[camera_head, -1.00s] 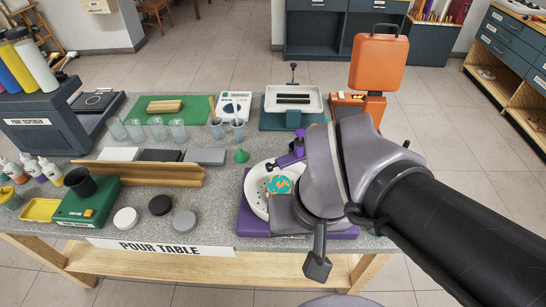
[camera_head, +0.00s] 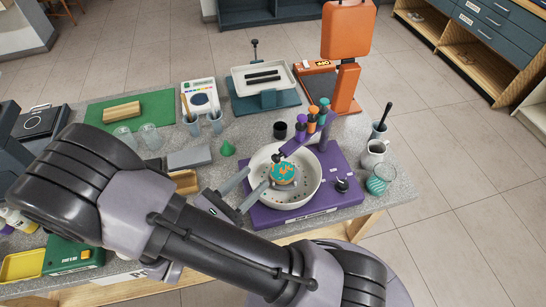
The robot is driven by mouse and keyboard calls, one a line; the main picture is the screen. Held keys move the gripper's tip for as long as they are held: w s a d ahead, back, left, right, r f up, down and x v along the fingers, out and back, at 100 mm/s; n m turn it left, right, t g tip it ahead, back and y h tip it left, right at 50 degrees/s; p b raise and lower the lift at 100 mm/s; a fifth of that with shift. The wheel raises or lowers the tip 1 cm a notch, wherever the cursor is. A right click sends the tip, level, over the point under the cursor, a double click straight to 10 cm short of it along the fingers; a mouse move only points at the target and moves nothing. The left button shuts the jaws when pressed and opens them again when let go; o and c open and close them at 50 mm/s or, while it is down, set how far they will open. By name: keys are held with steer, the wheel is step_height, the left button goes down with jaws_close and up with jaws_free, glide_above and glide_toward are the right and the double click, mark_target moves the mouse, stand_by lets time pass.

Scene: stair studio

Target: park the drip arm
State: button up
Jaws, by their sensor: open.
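The drip arm (camera_head: 296,143) is a dark bar on the purple spin station (camera_head: 340,190), with purple, orange and teal bottles (camera_head: 313,118) along it. Its inner end reaches over the back of the white bowl (camera_head: 312,192). In the bowl lies a round piece (camera_head: 283,173) with a teal and orange pattern. My gripper (camera_head: 258,179) is open, its two fingers pointing at the bowl's left side. One finger overlaps the bowl's rim in the picture; I cannot tell whether it touches. The gripper is apart from the drip arm.
An orange press (camera_head: 345,40) and a white tray (camera_head: 265,78) on a stand are behind the station. Cups and a jar (camera_head: 380,180) stand at its right. A green funnel (camera_head: 228,148) is left of the bowl. My arm hides much of the table's front left.

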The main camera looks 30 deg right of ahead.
mark_target(274, 160)
steer(key=b+x, duration=0.1)
steer(key=x, duration=0.8)
steer(key=shift+w+d, duration=0.1)
steer(key=shift+d, duration=0.15)
jaws_close()
stand_by(0.9)
